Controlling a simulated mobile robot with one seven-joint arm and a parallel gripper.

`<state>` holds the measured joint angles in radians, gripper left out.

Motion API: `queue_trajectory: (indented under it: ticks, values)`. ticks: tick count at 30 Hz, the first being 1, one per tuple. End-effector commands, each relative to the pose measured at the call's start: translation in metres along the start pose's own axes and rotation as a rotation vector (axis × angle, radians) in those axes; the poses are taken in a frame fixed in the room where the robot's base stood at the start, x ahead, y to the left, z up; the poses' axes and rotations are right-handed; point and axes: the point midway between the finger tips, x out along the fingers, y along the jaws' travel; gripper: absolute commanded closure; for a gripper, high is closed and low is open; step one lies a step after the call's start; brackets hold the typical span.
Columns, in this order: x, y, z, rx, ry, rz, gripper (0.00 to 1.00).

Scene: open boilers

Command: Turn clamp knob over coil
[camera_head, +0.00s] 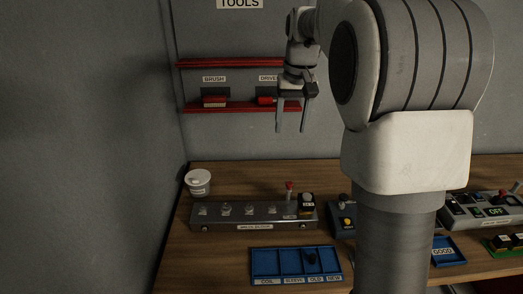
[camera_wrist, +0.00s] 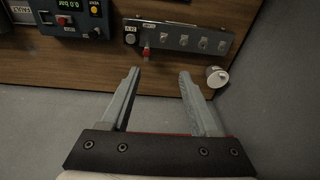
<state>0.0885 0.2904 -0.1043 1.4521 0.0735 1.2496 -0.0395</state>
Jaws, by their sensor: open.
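My gripper (camera_head: 291,127) hangs open and empty in the air before the tool shelves, above the bench. In the wrist view its two fingers (camera_wrist: 160,75) are apart with nothing between them. A long grey block (camera_head: 240,214) on the bench carries a row of small metal fittings. A red-tipped lever (camera_head: 289,190) stands near its right end, beside a pale round-topped part (camera_head: 307,198). The block also shows in the wrist view (camera_wrist: 200,31). I cannot tell which part is the clamp knob, and no coil is clearly visible.
A blue divided tray (camera_head: 265,268) with a COIL label lies before the block; a dark piece sits in it. A white cup (camera_head: 198,183) stands at the left. Red shelves (camera_head: 215,107) hold tools. My arm hides part of the bench; control boxes (camera_head: 487,209) stand right.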

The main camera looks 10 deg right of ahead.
Motion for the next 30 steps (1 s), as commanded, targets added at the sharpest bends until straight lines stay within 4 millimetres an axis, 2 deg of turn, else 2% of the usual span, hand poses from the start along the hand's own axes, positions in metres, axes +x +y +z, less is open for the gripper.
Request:
queue_trajectory:
  ticks: [1, 6, 10, 15, 25, 30]
  values:
    - [0.009, 0.004, -0.012, 0.007, -0.017, 0.004, 0.38]
    - [0.039, 0.014, -0.044, 0.021, -0.065, 0.017, 0.38]
    - [0.064, 0.022, -0.065, 0.028, -0.1, 0.026, 0.38]
    - [0.091, 0.03, -0.082, 0.035, -0.135, 0.035, 0.38]
    - [0.114, 0.034, -0.087, 0.036, -0.155, 0.039, 0.38]
    - [0.143, 0.034, -0.082, 0.035, -0.157, 0.039, 0.38]
